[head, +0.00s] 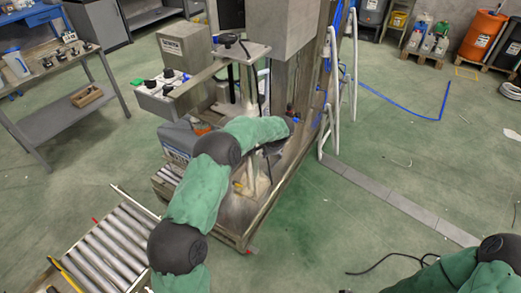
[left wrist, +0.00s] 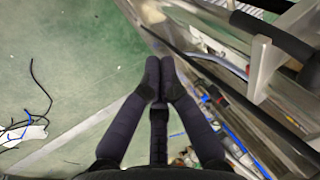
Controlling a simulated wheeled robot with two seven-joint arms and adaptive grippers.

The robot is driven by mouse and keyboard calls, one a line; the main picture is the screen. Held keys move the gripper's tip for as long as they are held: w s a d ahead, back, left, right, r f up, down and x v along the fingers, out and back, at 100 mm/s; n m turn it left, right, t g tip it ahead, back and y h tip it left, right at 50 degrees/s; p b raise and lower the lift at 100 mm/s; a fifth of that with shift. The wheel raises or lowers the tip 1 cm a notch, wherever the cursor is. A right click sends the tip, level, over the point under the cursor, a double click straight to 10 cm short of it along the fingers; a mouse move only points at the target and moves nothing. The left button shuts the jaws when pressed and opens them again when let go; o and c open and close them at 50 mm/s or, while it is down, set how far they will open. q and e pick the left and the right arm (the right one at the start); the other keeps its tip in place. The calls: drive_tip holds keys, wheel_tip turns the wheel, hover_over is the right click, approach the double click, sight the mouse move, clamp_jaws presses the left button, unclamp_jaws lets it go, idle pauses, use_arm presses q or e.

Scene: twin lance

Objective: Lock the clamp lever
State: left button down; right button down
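I cannot pick out the clamp lever for certain in either view. The machine frame (head: 283,55) stands in the middle of the head view, with a black knob (head: 229,40) on its upper plate. My left arm reaches across to the frame's right side, and its gripper is mostly hidden there. In the left wrist view my left gripper (left wrist: 159,75) has its fingertips together, with nothing visible between them. Metal parts and a long dark bar (left wrist: 235,88) of the machine lie to its right. My right arm shows at bottom right; its gripper is out of view.
A roller conveyor (head: 110,245) lies at lower left, and a workbench (head: 45,75) stands at upper left. White tubular rails (head: 351,70) stand beside the machine. Green floor right of it is largely open, with a grey strip (head: 400,207) and a cable (head: 385,262).

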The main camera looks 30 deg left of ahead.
use_arm(q)
drive_tip(key=s+d+p, duration=0.1)
drive_tip(key=s+d, duration=0.1)
drive_tip(key=d, duration=0.4)
drive_tip(key=shift+d+p, duration=0.25)
drive_tip(key=shift+p, duration=0.05)
drive_tip(key=shift+r, duration=0.1)
drive_tip(key=s+d+f+g+h, duration=0.1)
drive_tip(key=s+d+f+h, duration=0.2)
drive_tip(key=s+d+f, duration=0.4)
drive_tip(key=s+d+f+g+h, duration=0.1)
drive_tip(key=s+d+f+h, duration=0.3)
drive_tip(key=s+f, duration=0.45)
drive_tip(key=s+d+f+n, duration=0.2)
drive_tip(key=s, duration=0.8)
drive_tip(key=s+d+f+n+h, duration=0.1)
drive_tip(key=s+d+f, duration=0.1)
drive_tip(key=s, duration=0.9)
drive_tip(key=shift+s+d+n, duration=0.3)
drive_tip(key=shift+n, duration=0.1)
